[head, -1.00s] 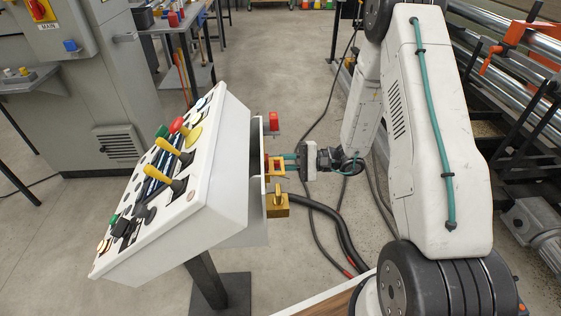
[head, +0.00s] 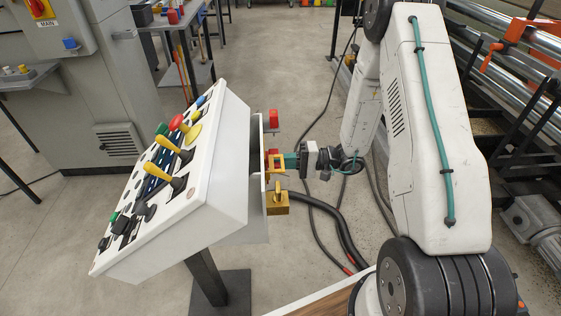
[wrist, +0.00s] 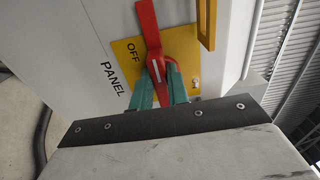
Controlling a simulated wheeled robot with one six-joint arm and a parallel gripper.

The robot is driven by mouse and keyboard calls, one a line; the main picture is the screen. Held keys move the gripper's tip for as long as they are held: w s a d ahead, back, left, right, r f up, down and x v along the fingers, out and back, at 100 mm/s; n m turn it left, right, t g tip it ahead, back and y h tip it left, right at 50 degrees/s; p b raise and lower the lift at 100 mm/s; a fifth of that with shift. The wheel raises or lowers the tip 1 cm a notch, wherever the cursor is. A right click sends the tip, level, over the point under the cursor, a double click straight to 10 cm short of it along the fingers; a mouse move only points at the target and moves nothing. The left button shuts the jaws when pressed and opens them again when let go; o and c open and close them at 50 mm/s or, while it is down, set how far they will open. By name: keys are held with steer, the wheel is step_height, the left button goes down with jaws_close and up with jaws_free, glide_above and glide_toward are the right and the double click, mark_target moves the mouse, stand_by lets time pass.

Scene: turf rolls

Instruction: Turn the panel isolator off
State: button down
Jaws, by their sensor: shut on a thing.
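The panel isolator is on the right side wall of the white sloped console (head: 222,170). In the wrist view its red handle (wrist: 152,35) sits on a yellow plate (wrist: 128,72) lettered OFF, with PANEL printed beside it. The handle's long end points up the picture, to the right of the word OFF. A second mark at the plate's right is mostly hidden. My gripper (wrist: 160,82) has its green fingers on both sides of the handle's lower part, shut on it. In the head view my gripper (head: 289,161) reaches the console wall from the right; the handle is mostly hidden there.
A yellow bracket (wrist: 207,22) stands close beside the isolator. A brass-coloured block (head: 277,203) hangs just below my gripper, and a red part (head: 273,118) sits above. Yellow levers (head: 165,145) and buttons cover the console top. Dark cables lie on the floor below.

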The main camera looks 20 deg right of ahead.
steer(key=c, duration=1.4)
jaws_free()
steer(key=shift+o, duration=0.2)
steer(key=v, duration=0.8)
